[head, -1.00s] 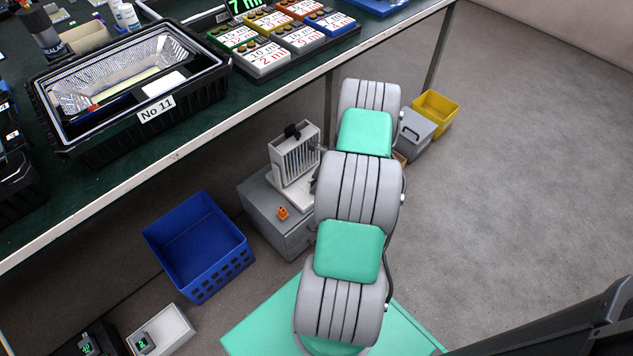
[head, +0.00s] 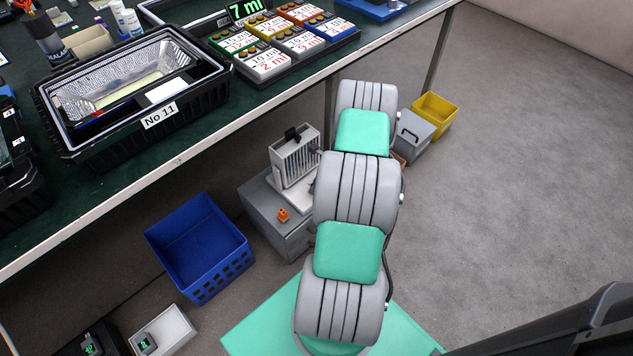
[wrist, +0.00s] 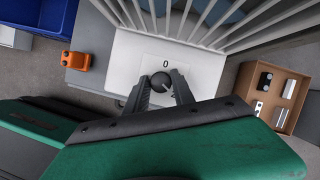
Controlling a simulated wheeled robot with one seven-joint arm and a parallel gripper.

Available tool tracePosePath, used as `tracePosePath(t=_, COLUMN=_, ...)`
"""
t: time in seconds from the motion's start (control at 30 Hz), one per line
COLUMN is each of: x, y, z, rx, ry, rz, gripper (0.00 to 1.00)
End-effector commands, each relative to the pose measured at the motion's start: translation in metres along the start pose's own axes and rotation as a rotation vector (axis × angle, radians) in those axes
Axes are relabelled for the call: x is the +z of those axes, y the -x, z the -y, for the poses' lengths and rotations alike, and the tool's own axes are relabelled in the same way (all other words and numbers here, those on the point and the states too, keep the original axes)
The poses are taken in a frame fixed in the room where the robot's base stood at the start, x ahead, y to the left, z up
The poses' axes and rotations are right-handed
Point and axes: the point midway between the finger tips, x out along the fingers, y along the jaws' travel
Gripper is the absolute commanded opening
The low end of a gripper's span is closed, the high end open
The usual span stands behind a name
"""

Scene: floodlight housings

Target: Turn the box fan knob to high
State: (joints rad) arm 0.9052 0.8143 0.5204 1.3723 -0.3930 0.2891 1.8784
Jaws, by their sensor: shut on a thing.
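The box fan (head: 294,158) is light grey with a slatted front and stands upright on a grey cabinet. In the wrist view its slats (wrist: 200,20) fill the top, above a white base plate (wrist: 140,58). A dark round knob (wrist: 160,80) sits on that plate, with a "0" printed just above it. A pale mark on the knob seems to point to the lower right. My gripper (wrist: 161,88) is shut on the knob, one dark finger on each side. In the head view my arm mostly hides the gripper and the knob.
An orange block (head: 283,215) lies on the grey cabinet (head: 262,213) and also shows in the wrist view (wrist: 76,60). A blue crate (head: 198,245) stands left of the cabinet. A brown tray with metal parts (wrist: 272,97) lies right.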

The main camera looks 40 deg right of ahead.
Motion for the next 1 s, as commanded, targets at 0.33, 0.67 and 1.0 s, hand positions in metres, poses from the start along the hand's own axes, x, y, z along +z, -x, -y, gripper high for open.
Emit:
tracePosePath(t=0.33, x=0.000, y=0.000, z=0.000, rx=-0.007, ry=-0.018, rz=0.001, gripper=0.35)
tracePosePath(t=0.67, x=0.000, y=0.000, z=0.000, rx=-0.007, ry=-0.017, rz=0.001, gripper=0.52)
tracePosePath(t=1.0, x=0.002, y=0.037, z=0.001, rx=-0.009, ry=-0.017, rz=0.001, gripper=0.52)
